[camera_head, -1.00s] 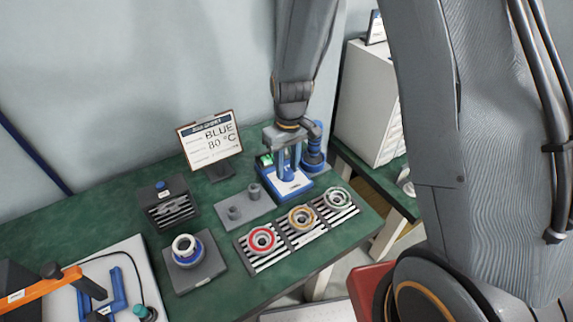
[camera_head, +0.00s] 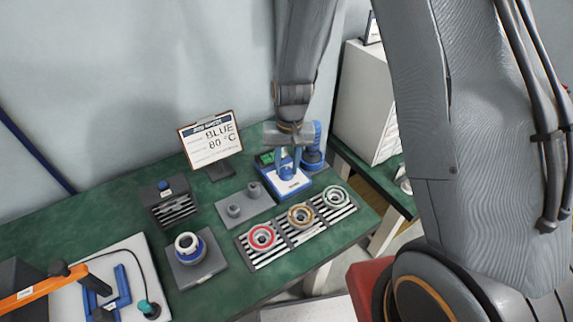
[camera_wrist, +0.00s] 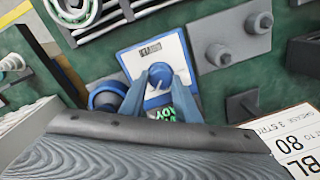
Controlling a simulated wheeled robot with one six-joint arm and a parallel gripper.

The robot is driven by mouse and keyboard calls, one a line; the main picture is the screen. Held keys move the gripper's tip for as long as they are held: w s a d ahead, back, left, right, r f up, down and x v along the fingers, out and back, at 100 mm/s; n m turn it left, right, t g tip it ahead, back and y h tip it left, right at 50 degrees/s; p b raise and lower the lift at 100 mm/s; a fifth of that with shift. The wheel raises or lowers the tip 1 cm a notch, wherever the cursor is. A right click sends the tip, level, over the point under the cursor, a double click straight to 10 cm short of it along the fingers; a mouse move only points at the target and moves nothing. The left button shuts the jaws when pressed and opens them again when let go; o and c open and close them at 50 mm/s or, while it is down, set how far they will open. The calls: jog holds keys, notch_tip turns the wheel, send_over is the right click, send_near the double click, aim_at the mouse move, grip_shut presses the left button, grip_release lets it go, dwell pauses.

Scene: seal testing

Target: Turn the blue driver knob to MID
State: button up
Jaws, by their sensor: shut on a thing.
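The blue driver is a low blue-and-white unit (camera_head: 287,190) near the back right of the bench. It also shows in the wrist view (camera_wrist: 136,58), with a small label on its white top face. In the wrist view the round blue knob (camera_wrist: 159,73) sits on that face. My gripper (camera_wrist: 161,80) is shut on the knob, with one blue finger on each side. In the head view my gripper (camera_head: 285,163) points down at the unit and hides the knob. The label is too small to read, so I cannot tell the knob's setting.
A blue cylindrical part (camera_head: 313,147) stands just behind the driver. A grey plate with two pegs (camera_head: 259,207) lies to its left. Striped pads with red, orange and green rings (camera_head: 301,216) lie in front. A sign (camera_head: 210,143) reads BLUE 80 °C.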

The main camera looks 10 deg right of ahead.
aim_at(288, 169)
dwell(0.3)
jog(key=o, duration=1)
jog(key=shift+o, duration=0.2)
jog(key=shift+d+r+b, duration=0.2)
jog(key=shift+r+b, duration=0.75)
jog(key=shift+r, duration=3)
jog(key=s+d+r+n+t+b, duration=0.1)
jog(key=s+d+r, duration=0.3)
jog(key=s+d, duration=0.5)
jog(key=s+b, duration=0.1)
jog(key=s, duration=0.2)
jog(key=shift+d+h, duration=0.15)
jog(key=shift+h, duration=0.15)
